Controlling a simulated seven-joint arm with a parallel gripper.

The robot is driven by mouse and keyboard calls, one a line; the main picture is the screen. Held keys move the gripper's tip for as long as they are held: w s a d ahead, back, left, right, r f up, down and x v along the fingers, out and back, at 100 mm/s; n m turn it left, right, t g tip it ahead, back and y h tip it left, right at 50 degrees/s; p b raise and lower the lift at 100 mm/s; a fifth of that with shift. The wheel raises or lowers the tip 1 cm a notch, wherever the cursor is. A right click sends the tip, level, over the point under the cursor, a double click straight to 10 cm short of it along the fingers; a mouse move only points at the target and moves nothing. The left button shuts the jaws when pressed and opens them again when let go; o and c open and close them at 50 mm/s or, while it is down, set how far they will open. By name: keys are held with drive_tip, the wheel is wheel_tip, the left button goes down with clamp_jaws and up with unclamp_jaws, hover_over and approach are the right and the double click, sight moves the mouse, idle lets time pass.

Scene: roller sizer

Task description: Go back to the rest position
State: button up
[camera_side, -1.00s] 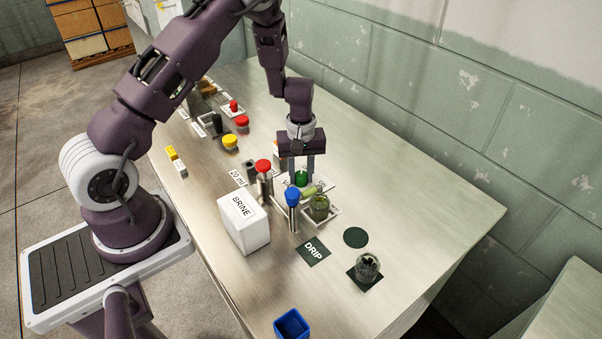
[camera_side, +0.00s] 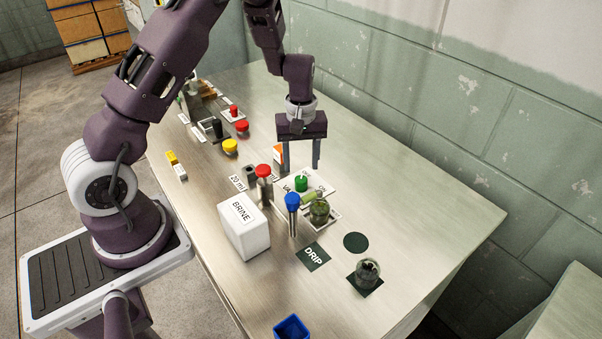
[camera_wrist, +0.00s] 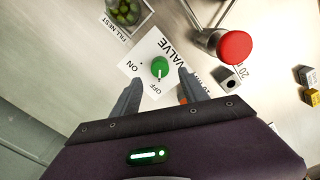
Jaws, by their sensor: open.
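My gripper (camera_side: 301,166) is open and empty, raised above the table near the valve plate. In the wrist view its two fingers (camera_wrist: 157,95) stand apart with nothing between them but the plate below. The green valve knob (camera_side: 301,184) sits on a white plate marked VALVE, ON and OFF; in the wrist view the knob (camera_wrist: 160,68) has its white mark toward OFF. The fingers are clear of the knob.
A blue-topped post (camera_side: 292,200), a red-topped post (camera_side: 264,171) and a jar of green items (camera_side: 319,212) stand near the valve. The white BRINE box (camera_side: 243,228) is in front. A dark-filled jar (camera_side: 367,271) stands at right. The table's far right is clear.

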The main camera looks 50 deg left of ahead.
drive_tip(key=shift+r, duration=0.55)
drive_tip(key=s+d+r+m+t+h, duration=0.1)
drive_tip(key=s+d+r+m, duration=0.2)
drive_tip(key=r, duration=0.5)
drive_tip(key=s+d+r+m+t, duration=0.15)
drive_tip(key=d+r, duration=0.25)
drive_tip(key=r, duration=0.4)
drive_tip(key=s+d+r+m+t, duration=0.1)
drive_tip(key=s+r+m, duration=0.1)
drive_tip(key=s, duration=0.4)
drive_tip(key=s+d+r+m+t, duration=0.1)
drive_tip(key=s+d+r+m, duration=0.1)
drive_tip(key=s, duration=0.5)
drive_tip(key=s+d+r+m+t+y, duration=0.1)
drive_tip(key=s+r+m, duration=0.2)
drive_tip(key=s, duration=0.4)
drive_tip(key=shift+d+r+m, duration=0.15)
drive_tip(key=shift+r+m, duration=0.2)
drive_tip(key=shift+r, duration=0.5)
drive_tip(key=shift+c, duration=0.2)
